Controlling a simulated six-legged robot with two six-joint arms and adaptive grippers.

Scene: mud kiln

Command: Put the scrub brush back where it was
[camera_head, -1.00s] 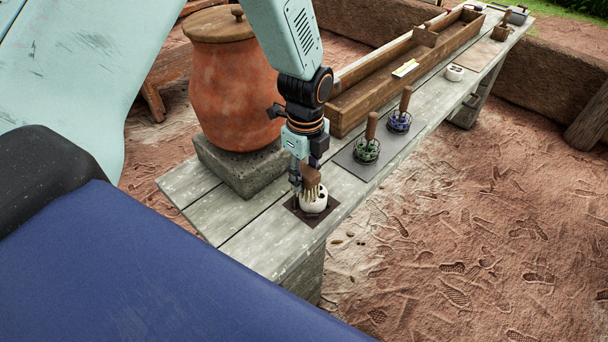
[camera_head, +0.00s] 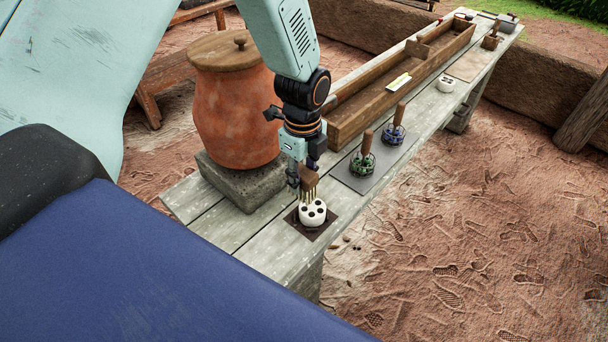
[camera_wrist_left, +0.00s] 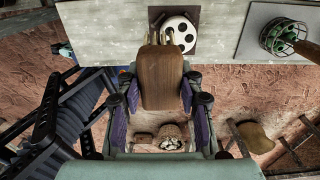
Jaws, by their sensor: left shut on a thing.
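The scrub brush (camera_head: 310,176), a brown wooden block with pale bristles, is held in my left gripper (camera_head: 305,178), its bristles pointing down. In the left wrist view the brush (camera_wrist_left: 161,75) sits between the purple finger pads of the left gripper (camera_wrist_left: 158,100). Below the bristles is a white round holder with dark holes (camera_head: 312,212), on a dark square mat (camera_head: 326,231); the holder also shows in the left wrist view (camera_wrist_left: 181,33). The bristle tips overlap the holder's top edge in the head view; I cannot tell whether they touch. My right gripper is out of view.
A lidded clay pot (camera_head: 235,110) on a stone block (camera_head: 240,183) stands left. A wooden trough (camera_head: 385,98) and another white holed holder (camera_head: 446,84) are farther back.

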